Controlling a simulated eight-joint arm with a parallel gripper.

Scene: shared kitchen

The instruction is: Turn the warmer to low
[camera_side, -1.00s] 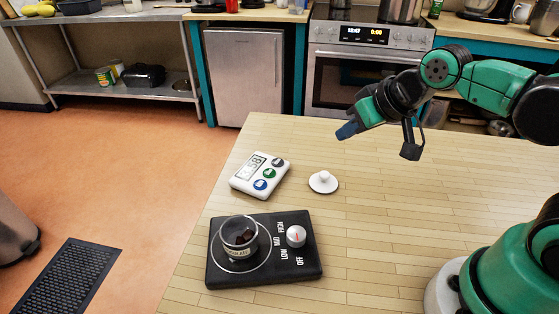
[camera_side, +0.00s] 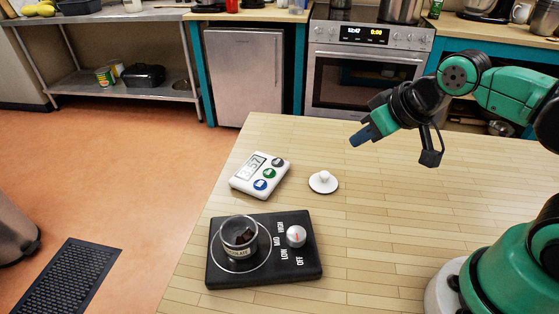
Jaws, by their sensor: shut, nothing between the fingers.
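The warmer (camera_side: 265,277) is a black slab on the table, with a white knob (camera_side: 296,236) on its right half. The labels HIGH, MID, LOW and OFF run along the knob's left and lower side. The knob has a small reddish mark; which label it points to is too small to tell. A clear glass pot (camera_side: 239,238) with dark pieces inside stands on the warmer's ring. My gripper (camera_side: 359,138) is shut and empty, in the air above the far part of the table, well apart from the knob.
A white timer (camera_side: 260,173) with three round buttons lies behind the warmer. A white lid with a knob handle (camera_side: 323,182) lies to its right. The table's (camera_side: 400,215) middle is clear. An oven and a counter stand beyond.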

